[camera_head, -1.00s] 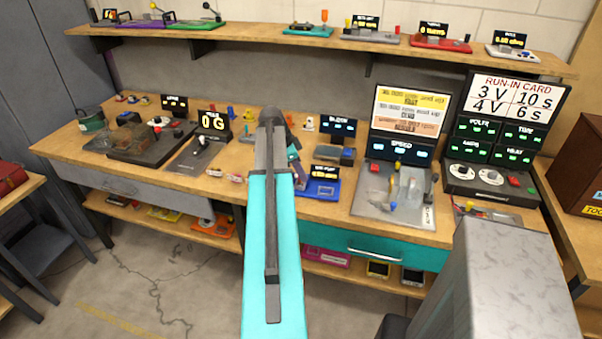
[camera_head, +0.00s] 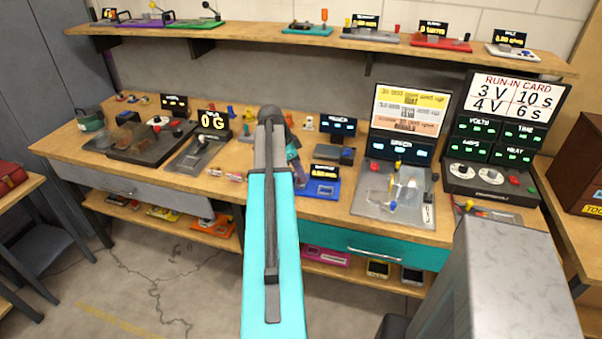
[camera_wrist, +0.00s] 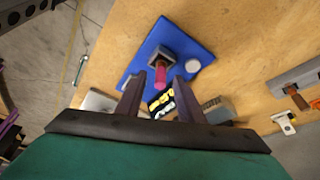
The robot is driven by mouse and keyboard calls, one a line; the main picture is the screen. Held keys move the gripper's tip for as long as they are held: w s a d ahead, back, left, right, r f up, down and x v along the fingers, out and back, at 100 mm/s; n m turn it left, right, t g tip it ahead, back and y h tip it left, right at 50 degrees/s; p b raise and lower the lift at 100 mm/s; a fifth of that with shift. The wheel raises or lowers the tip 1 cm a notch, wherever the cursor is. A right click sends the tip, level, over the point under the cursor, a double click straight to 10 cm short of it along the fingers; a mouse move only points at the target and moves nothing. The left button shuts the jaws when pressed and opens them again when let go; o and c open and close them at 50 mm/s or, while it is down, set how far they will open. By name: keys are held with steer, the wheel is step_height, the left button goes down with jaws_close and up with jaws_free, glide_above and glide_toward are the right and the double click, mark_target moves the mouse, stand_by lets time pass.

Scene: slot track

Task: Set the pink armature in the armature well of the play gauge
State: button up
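The blue gauge (camera_wrist: 190,48), which I take for the play gauge, lies on the wooden bench in the wrist view. It also shows in the head view (camera_head: 320,188), beside my arm. A pink armature (camera_wrist: 160,74) stands at the grey block (camera_wrist: 172,46) on the gauge, its pink end toward the camera. I cannot tell how deep it sits. My gripper (camera_wrist: 158,84) is over the gauge, its two dark fingers spread on either side of the armature with gaps visible. In the head view my arm partly hides the gripper.
A small black display (camera_wrist: 162,101) stands on the gauge near the fingers. A grey speed plate (camera_head: 385,205) lies to the right in the head view. The scale with the 0 G display (camera_head: 212,120) is to the left. The bench edge is close in front.

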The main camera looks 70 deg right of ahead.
steer(key=b+v, duration=0.3)
steer(key=v, duration=1)
steer(key=shift+w+r, duration=0.1)
steer(key=shift+w+a, duration=0.1)
stand_by(0.4)
